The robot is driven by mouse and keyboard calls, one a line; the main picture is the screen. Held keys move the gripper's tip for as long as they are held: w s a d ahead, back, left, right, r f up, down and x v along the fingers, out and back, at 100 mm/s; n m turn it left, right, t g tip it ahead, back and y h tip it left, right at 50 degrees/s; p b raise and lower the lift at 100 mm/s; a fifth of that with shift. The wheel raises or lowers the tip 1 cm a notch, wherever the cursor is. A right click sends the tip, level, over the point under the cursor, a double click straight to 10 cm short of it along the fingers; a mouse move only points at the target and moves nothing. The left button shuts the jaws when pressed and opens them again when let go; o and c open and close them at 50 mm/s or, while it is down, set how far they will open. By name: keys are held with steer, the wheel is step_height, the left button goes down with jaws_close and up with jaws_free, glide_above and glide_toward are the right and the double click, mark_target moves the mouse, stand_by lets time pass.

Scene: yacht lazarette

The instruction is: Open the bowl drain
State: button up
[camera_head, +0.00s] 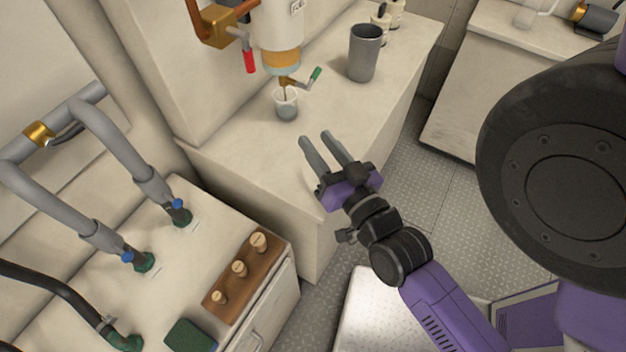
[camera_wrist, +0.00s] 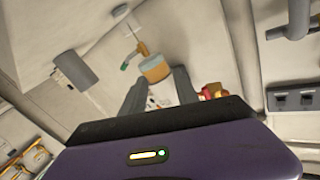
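A white filter housing (camera_head: 280,28) with an amber bowl (camera_head: 283,63) hangs at the wall, top centre of the head view. Under the bowl is a brass drain (camera_head: 288,82) with a green-tipped lever (camera_head: 316,73) pointing right and slightly up. A small clear cup (camera_head: 286,104) stands below the drain, with greyish contents; a thin dark line runs from the drain towards it. My gripper (camera_head: 314,135) is open and empty, in front of and below the drain, apart from it. In the wrist view the amber bowl (camera_wrist: 155,67) and green lever tip (camera_wrist: 124,66) show beyond the fingers.
A grey tumbler (camera_head: 365,52) stands right of the drain on the cream counter (camera_head: 230,155). A red-handled valve (camera_head: 249,61) hangs left of the housing on a copper pipe. Grey hoses (camera_head: 120,140) and a wooden peg block (camera_head: 240,275) lie lower left. Metal floor shows to the right.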

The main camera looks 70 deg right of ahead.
steer(key=a+f+n+t+y, duration=0.1)
steer(key=a+f+n+y, duration=0.1)
steer(key=a, duration=0.4)
steer(key=shift+s+a+n+t+y+b, duration=0.35)
steer(key=shift+n+y+b, duration=0.1)
steer(key=shift+n+y, duration=0.45)
